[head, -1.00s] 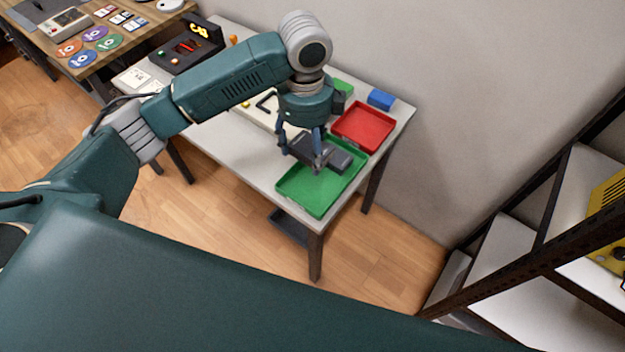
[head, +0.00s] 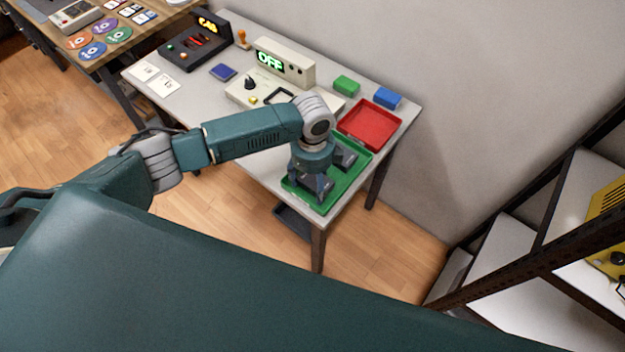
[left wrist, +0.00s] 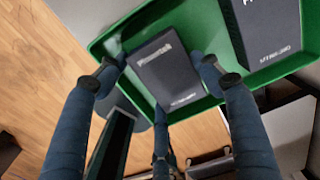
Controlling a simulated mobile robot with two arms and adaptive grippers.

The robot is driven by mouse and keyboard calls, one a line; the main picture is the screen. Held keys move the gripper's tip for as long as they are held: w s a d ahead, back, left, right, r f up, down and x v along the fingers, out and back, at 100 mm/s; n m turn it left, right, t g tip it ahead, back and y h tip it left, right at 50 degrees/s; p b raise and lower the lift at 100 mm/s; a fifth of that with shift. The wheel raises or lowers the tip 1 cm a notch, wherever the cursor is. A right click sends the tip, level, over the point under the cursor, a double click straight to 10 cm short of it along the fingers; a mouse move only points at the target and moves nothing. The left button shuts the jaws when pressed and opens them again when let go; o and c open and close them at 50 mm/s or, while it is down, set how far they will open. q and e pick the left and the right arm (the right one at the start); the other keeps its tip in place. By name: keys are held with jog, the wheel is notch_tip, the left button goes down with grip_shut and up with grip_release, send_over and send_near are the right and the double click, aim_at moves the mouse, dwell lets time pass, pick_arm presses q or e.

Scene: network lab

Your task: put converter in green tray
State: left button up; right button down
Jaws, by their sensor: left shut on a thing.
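The green tray (head: 346,192) lies at the front right corner of the light table. My left gripper (head: 318,194) points down into it. In the left wrist view my left gripper (left wrist: 158,70) has a fingertip on either side of a dark grey box with white lettering, the converter (left wrist: 170,72), and is shut on it. The converter is within the tray's rim; I cannot tell whether it touches the floor. A second dark box (left wrist: 266,30) lies in the tray beside it, and also shows in the head view (head: 346,158). My right gripper is not in view.
A red tray (head: 370,124) adjoins the green tray's back. Behind are a green block (head: 346,86) and a blue block (head: 388,97). A beige device with an OFF display (head: 285,65) stands to the left. A shelf rack (head: 520,262) is at right.

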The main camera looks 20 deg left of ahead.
aim_at(313, 183)
pick_arm(q)
jog(key=o, duration=1.1)
jog(key=shift+o, duration=1.3)
notch_tip(313, 183, up, 12)
jog(key=b, duration=0.2)
